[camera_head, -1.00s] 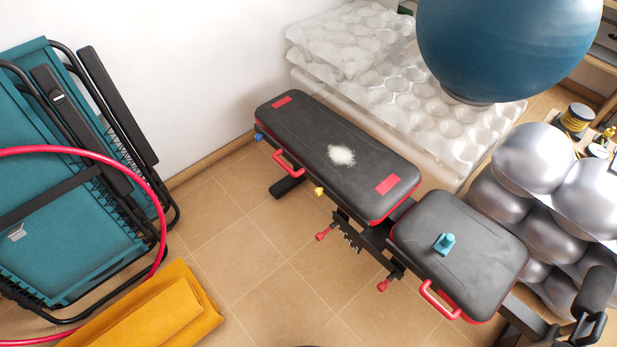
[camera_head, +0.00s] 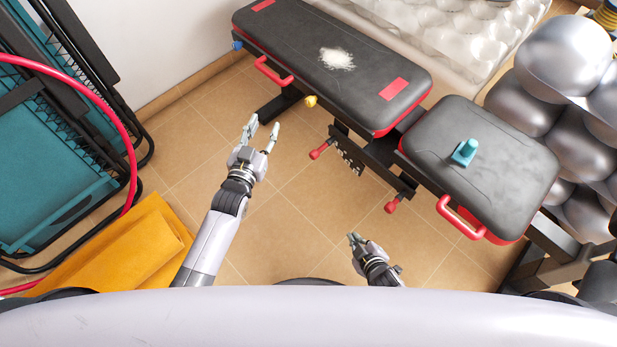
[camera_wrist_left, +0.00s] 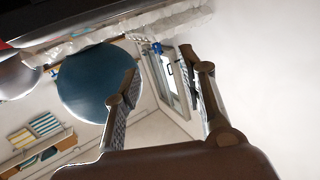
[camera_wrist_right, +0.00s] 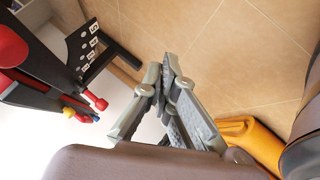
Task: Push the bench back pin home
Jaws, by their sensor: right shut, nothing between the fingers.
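The weight bench has a long black back pad (camera_head: 300,45) and a shorter seat pad (camera_head: 500,190). Two red-knobbed pins stick out of its near side: one (camera_head: 318,153) beside the notched, numbered bar, one (camera_head: 391,207) below the seat end. I cannot tell which is the back pin or how deep either sits. A red knob (camera_wrist_right: 98,104) also shows in the right wrist view. My left gripper (camera_head: 264,124) is open and empty over the floor, left of the pins. My right gripper (camera_head: 354,239) is shut and empty, below and left of the seat-end knob, apart from it.
A yellow knob (camera_head: 311,101) and blue knob (camera_head: 238,45) stick out of the bench side. White powder (camera_head: 337,58) and a teal object (camera_head: 465,152) lie on the pads. Silver balls (camera_head: 565,55) stand right, a yellow mat (camera_head: 125,250) left. Tiled floor between is clear.

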